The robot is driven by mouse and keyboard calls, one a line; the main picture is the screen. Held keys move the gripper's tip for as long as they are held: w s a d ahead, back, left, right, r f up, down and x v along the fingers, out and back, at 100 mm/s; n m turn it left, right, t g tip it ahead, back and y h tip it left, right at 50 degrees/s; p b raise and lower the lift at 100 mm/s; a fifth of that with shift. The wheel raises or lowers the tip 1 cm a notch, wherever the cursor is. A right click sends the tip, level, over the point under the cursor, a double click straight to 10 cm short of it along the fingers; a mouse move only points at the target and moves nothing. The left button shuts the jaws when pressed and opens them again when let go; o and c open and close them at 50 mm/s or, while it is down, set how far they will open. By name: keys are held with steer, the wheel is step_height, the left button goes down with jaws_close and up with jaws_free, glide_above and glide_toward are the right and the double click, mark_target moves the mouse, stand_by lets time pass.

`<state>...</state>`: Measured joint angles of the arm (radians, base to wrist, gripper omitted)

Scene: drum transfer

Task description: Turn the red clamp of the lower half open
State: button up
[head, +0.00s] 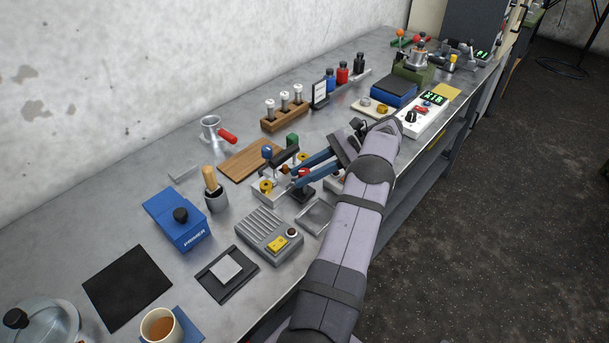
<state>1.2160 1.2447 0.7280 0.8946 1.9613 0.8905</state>
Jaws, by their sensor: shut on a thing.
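My gripper (294,177) reaches in from the right with its two blue fingers over a small metal fixture (262,192) in the middle of the bench. The fingers are shut on a small red part, which I take for the red clamp (304,172); it shows only in part between them. The fixture carries a blue ball knob (267,152), a green knob (292,141) and yellow round parts (266,186). My arm and fingers hide the fixture's right side. The clamp's exact angle is too small to tell.
A grey box with a yellow switch (270,237) and a small metal tray (315,216) stand close in front. A pestle cup (216,198) stands to the left. The bench edge runs beneath my arm.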

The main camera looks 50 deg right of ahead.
mark_target(304, 171)
stand_by(0.6)
steer(key=o, duration=1)
steer(key=shift+o, duration=0.2)
steer(key=shift+r, duration=0.1)
step_height(304, 171, up, 10)
steer(key=p, duration=0.8)
steer(key=shift+p, duration=0.4)
